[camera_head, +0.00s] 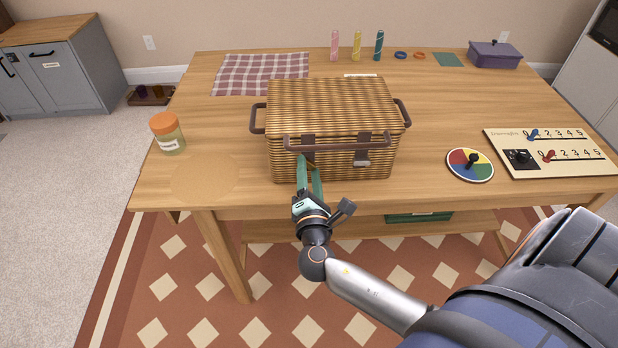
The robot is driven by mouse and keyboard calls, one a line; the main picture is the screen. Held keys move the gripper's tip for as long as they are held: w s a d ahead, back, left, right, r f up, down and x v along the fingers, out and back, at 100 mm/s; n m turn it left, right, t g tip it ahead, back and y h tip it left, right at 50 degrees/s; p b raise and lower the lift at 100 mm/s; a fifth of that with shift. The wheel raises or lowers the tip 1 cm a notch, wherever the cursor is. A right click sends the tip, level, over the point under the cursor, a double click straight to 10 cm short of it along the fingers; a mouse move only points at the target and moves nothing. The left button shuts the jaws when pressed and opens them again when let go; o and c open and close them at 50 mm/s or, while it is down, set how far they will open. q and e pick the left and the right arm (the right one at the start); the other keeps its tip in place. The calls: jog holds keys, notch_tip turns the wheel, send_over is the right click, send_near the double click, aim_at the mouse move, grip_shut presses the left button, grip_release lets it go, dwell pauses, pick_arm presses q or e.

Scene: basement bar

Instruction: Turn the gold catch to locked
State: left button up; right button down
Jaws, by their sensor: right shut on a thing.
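A wicker basket (333,101) with a brown lid and dark handles stands closed near the table's front edge. A silver-grey catch (362,162) hangs at the right of its front, below a dark strap. My right gripper (309,160) reaches up from below with its green fingers at the left catch under the left strap. It is shut on that catch, which the fingers mostly hide. I cannot make out its gold colour or which way it is turned. My left gripper is not in view.
A dark carrying handle (338,143) spans the basket front just above the fingers. An orange-lidded jar (167,132) stands left. A colour dial (470,164) and a number board (552,152) lie right. A checked cloth (261,74) lies behind.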

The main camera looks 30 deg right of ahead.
jog(key=shift+f+m+b, duration=0.15)
jog(key=shift+m+b, duration=0.55)
jog(key=shift+m, duration=0.3)
jog(key=shift+m+b, duration=0.75)
jog(key=shift+m, duration=0.15)
jog(key=shift+m+b, duration=0.65)
jog(key=shift+m, duration=0.25)
jog(key=shift+m+b, duration=0.75)
jog(key=shift+m, duration=0.25)
jog(key=shift+m+b, duration=0.3)
jog(key=shift+m, duration=0.1)
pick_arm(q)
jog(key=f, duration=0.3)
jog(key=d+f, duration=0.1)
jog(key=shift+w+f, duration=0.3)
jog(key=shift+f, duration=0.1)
pick_arm(e)
jog(key=shift+m, duration=0.3)
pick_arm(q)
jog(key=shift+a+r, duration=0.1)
pick_arm(e)
jog(key=shift+c, duration=1.6)
grip_release()
